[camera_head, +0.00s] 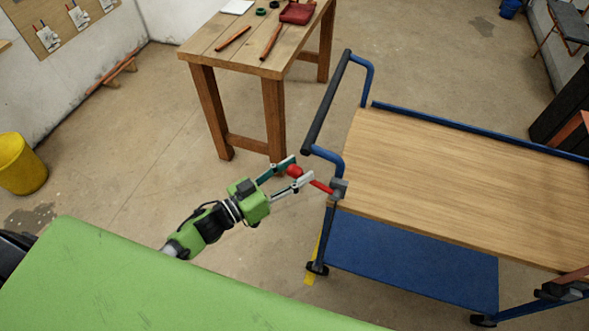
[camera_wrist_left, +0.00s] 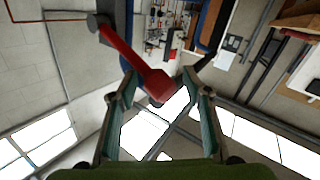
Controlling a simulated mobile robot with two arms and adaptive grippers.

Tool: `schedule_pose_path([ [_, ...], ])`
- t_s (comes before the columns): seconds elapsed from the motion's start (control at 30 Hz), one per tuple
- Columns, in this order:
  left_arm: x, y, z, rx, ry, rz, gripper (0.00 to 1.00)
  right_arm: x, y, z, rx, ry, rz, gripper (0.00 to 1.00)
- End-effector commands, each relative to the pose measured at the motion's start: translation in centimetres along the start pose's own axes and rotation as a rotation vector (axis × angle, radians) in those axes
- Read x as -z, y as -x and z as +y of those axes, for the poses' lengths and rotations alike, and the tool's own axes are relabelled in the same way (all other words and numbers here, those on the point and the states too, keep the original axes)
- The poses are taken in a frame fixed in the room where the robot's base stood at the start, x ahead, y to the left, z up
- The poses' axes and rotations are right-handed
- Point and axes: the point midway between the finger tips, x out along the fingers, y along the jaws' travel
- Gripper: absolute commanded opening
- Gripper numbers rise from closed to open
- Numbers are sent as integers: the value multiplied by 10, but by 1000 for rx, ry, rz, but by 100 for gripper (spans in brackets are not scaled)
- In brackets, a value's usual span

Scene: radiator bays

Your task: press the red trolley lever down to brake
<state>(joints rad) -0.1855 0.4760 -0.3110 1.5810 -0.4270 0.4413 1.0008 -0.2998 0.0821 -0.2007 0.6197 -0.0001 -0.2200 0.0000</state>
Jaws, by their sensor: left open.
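The red lever (camera_head: 318,186) is on a grey bracket at the near left corner of the blue trolley (camera_head: 360,255). It sticks out to the left, toward my arm, and ends in a red knob (camera_head: 294,171). My left gripper (camera_head: 300,170) is open, with the knob between its two fingers. In the left wrist view the lever (camera_wrist_left: 130,58) runs from the upper left to a thick end between the open fingers (camera_wrist_left: 157,84). I cannot tell whether a finger touches it. My right gripper is not in view.
The trolley has a wooden top (camera_head: 460,180) and a dark push handle (camera_head: 327,100). A wooden table (camera_head: 215,58) with tools stands behind my gripper. A green surface (camera_head: 130,290) fills the lower left. A yellow bin (camera_head: 20,165) is at the left. The floor between is clear.

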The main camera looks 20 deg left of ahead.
Motion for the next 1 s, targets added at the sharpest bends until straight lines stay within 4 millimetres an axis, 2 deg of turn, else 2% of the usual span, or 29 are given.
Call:
schedule_pose_path([
  [0.17,0,0,0,0,0,0,45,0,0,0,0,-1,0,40],
  [0.33,0,0,0,0,0,0,1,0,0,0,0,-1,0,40],
  [0.73,-6,2,-1,0,6,-1,0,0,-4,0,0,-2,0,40],
  [0.87,-13,3,-4,-2,35,15,0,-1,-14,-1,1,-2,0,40],
  [1.0,-25,5,-9,-11,95,52,0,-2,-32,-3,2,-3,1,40],
])
